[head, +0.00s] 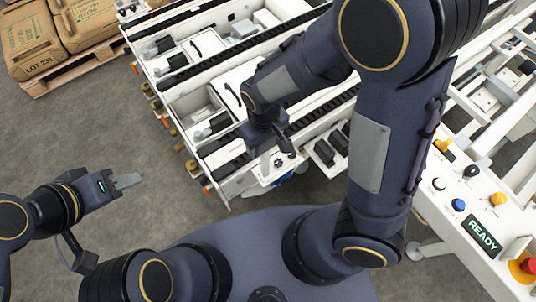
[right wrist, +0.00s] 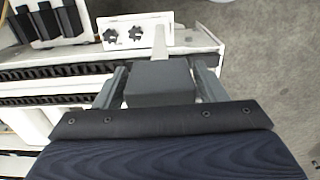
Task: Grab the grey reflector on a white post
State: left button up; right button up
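The grey reflector (right wrist: 160,82) appears as a dark grey block between the fingers of my right gripper (right wrist: 160,75) in the right wrist view. A white post (right wrist: 158,44) shows just beyond it. The fingers stand apart on either side of the block; a narrow gap seems to show, and firm contact cannot be seen. In the head view my right gripper (head: 272,148) is at the near end of the white machine, where the arm hides the reflector. My left gripper (head: 127,181) is over bare floor, seen edge-on, with nothing visible in it.
The white machine (head: 233,87) holds trays of parts. A control panel with buttons and a READY display (head: 483,237) is at the right. Sacks (head: 30,42) sit on a pallet at upper left. Floor at left is clear.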

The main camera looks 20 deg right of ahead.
jog(key=c, duration=1.2)
jog(key=shift+r, duration=0.15)
